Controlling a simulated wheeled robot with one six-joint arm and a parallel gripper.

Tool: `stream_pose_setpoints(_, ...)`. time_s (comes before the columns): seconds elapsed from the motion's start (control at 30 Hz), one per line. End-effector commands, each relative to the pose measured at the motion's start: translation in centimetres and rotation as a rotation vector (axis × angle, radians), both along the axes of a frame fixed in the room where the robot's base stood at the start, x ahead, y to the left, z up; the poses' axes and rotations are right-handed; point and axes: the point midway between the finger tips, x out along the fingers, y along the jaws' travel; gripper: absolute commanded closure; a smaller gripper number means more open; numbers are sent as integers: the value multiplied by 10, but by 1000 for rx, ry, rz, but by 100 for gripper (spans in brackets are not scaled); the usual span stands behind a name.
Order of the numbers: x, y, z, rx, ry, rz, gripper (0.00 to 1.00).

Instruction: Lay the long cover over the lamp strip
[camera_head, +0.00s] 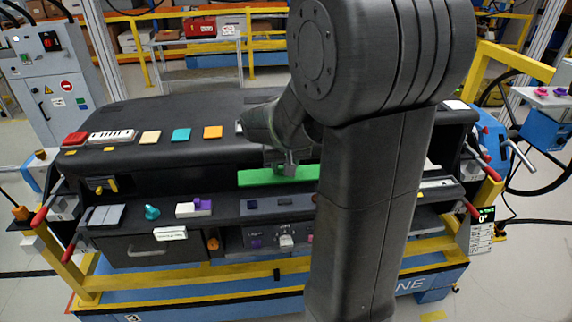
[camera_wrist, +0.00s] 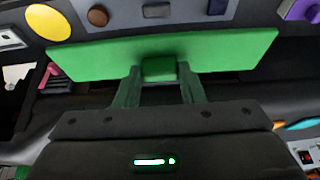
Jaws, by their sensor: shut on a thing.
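The long cover is a flat green bar (camera_head: 255,178) with a small raised block at its middle. It also shows in the wrist view (camera_wrist: 95,60), spanning most of the picture. My gripper (camera_head: 290,171) is shut on the block, with one finger on each side of it in the wrist view (camera_wrist: 160,82). The cover is held lengthwise along the dark dashboard, above its front ledge. Its right end is hidden behind my arm in the head view. A pale strip (camera_head: 436,184) shows on the ledge right of my arm; I cannot tell if it is the lamp strip.
The dashboard's upper surface (camera_head: 190,107) carries a red block (camera_head: 75,139) and yellow, teal and orange tiles. The front ledge holds a teal knob (camera_head: 152,212) and a white-and-purple piece (camera_head: 194,208). Red-handled levers (camera_head: 40,217) stick out at the ends. My arm hides the right middle.

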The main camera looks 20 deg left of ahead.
Motion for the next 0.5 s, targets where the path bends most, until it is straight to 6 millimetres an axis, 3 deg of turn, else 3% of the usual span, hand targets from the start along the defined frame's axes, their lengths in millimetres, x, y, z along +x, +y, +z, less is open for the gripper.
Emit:
stream_pose_setpoints(0.23, -2, -1, -3, -4, -4, 0, 88)
stream_pose_setpoints(0.5, -1, -1, -28, -4, -3, -1, 88)
